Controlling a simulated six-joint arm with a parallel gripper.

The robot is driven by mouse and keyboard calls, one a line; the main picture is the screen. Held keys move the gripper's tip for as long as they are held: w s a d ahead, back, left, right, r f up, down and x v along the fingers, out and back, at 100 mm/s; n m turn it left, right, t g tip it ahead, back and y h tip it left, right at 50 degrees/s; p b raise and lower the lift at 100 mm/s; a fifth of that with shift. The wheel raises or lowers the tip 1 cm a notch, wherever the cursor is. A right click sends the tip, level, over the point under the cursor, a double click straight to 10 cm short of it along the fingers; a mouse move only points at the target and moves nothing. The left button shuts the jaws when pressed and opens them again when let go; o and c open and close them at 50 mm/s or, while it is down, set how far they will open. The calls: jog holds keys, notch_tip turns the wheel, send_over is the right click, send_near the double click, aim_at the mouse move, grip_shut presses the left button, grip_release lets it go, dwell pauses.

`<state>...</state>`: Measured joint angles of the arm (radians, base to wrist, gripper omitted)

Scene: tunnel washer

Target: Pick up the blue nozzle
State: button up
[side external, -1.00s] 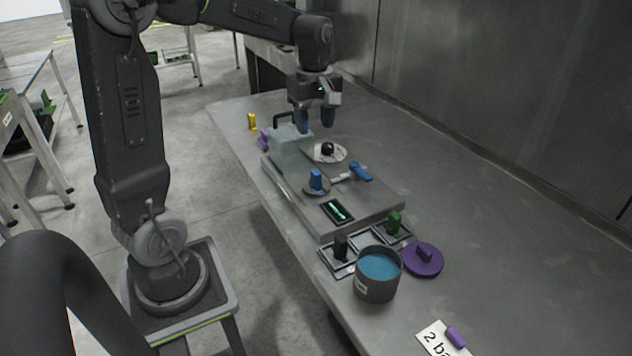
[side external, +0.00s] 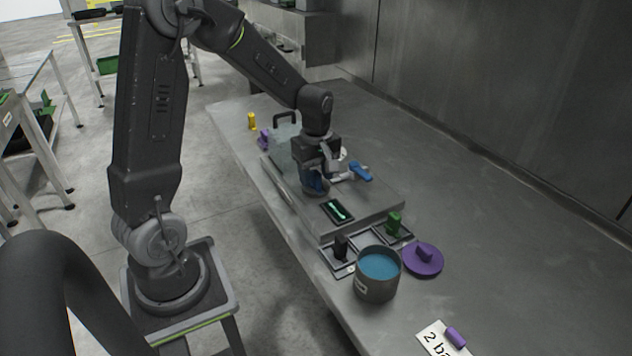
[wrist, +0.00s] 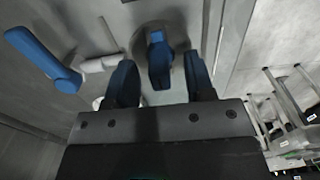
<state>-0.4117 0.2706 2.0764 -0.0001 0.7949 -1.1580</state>
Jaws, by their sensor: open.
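What looks like the blue nozzle (wrist: 159,62) stands on a round grey disc on top of the raised platform. In the wrist view it shows in the gap between my fingers. My gripper (side external: 315,182) is open and low over the platform, with one finger on each side of the nozzle. I see space between the nozzle and both fingers, so it is not gripped. In the side view my gripper hides most of the nozzle and its disc.
A blue lever with a pale stem (side external: 360,172) lies beside my gripper; it also shows in the wrist view (wrist: 45,60). A lit display (side external: 337,211), a tray with black and green pieces (side external: 366,241), a blue-filled pot (side external: 377,275) and a purple lid (side external: 424,260) are nearer the camera.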

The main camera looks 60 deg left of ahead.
aim_at(316, 172)
jog(key=shift+f, duration=0.15)
grip_shut()
dwell(0.4)
jog(key=shift+r, duration=0.65)
notch_tip(316, 172, up, 3)
jog(key=shift+f, duration=0.15)
jog(key=s+a+r, duration=0.7)
jog(key=s+a, duration=0.1)
jog(key=shift+s, duration=0.3)
